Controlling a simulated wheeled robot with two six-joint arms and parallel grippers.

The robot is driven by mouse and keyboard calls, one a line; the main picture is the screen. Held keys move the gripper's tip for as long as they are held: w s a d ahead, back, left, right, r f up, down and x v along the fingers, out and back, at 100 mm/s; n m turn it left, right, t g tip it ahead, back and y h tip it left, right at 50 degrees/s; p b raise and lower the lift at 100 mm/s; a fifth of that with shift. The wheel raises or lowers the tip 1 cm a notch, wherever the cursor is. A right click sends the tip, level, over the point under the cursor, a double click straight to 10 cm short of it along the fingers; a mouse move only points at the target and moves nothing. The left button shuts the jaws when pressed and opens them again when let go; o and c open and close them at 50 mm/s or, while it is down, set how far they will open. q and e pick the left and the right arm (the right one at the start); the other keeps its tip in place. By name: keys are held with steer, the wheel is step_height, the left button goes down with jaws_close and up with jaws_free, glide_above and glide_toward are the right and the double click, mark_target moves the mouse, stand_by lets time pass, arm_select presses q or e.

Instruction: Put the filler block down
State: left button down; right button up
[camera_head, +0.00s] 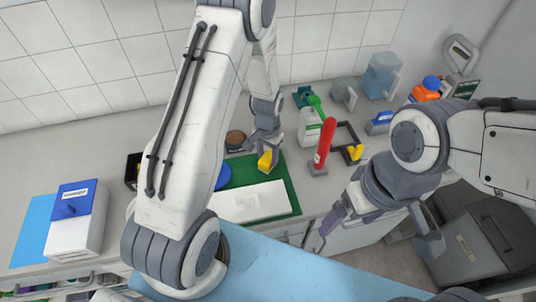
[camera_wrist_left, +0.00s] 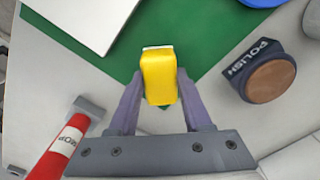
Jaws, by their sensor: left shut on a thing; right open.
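My left gripper (camera_head: 266,152) is shut on the yellow filler block (camera_head: 265,162), above the green mat (camera_head: 292,192). In the left wrist view the block (camera_wrist_left: 158,75) sits between the two fingers of the left gripper (camera_wrist_left: 158,98), with a pale end showing. The green mat (camera_wrist_left: 200,38) lies beyond the block; I cannot tell whether they touch. My right gripper (camera_head: 384,228) is open and empty, at the front right of the counter.
A white slab (camera_head: 255,202) lies on the mat. A polish tin (camera_wrist_left: 270,80) is close by. A blue-lidded box (camera_head: 75,222) stands left.

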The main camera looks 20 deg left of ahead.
arm_select(q)
steer(key=shift+f, duration=0.15)
steer(key=shift+c, duration=1.7)
jaws_free()
